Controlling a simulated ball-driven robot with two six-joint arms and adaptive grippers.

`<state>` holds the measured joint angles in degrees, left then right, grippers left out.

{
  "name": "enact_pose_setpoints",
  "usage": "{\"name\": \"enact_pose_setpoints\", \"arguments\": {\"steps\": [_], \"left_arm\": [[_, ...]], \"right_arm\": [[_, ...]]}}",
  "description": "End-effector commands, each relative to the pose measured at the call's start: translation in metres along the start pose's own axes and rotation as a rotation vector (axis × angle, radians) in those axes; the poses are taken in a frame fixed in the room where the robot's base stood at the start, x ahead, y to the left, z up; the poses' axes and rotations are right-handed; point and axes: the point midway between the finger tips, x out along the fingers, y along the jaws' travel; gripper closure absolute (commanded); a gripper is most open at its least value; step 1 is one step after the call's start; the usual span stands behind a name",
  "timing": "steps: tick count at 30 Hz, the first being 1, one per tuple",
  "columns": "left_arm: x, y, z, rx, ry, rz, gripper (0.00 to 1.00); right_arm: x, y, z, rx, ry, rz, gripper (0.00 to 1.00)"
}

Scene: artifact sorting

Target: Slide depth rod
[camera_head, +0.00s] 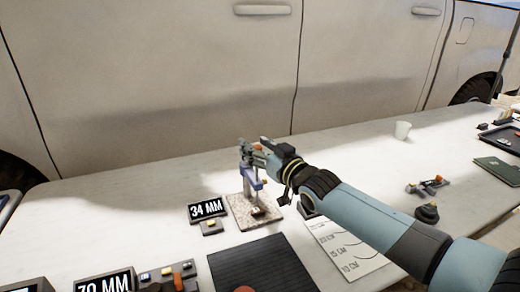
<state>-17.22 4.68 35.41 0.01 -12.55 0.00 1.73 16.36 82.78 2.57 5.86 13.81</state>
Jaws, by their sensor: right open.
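A small depth gauge with a blue-grey stand (249,187) stands upright on a speckled stone base (240,216) in the middle of the table. A small dark object (258,212) lies on the base. My right gripper (252,152) reaches in from the right at the top of the stand. It is open, with its fingers beside or around the upper part of the gauge; I cannot tell whether they touch it. The rod is too small and partly hidden to make out. A display reading 34 MM (206,209) is left of the base. My left gripper is not in view.
A black ribbed mat (262,268) lies in front of the base. A 79 MM display (104,284) is at the front left. A marked paper sheet (345,247) lies under my right arm. A vehicle is behind the table.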

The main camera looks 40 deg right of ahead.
Motion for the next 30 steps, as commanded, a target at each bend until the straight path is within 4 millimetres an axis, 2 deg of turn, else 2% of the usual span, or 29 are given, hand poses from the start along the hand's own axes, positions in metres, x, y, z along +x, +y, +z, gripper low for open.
{"name": "enact_pose_setpoints", "arguments": {"steps": [5, 8, 22, 27, 30], "left_arm": [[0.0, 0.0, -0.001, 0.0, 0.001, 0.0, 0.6], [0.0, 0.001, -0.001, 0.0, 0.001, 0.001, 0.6], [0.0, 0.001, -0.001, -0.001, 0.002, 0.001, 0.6], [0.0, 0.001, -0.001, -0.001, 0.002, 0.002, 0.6], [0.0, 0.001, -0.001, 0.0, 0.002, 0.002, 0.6]], "right_arm": [[-0.009, 0.0, 0.0, 0.001, 0.0, 0.0, 0.53], [-0.021, 0.0, 0.001, 0.001, -0.001, -0.001, 0.53], [-0.103, 0.0, 0.002, 0.0, -0.004, -0.001, 0.53], [-0.118, 0.0, 0.001, 0.0, -0.003, 0.0, 0.53], [-0.12, 0.0, 0.001, -0.001, -0.002, 0.0, 0.53]]}}
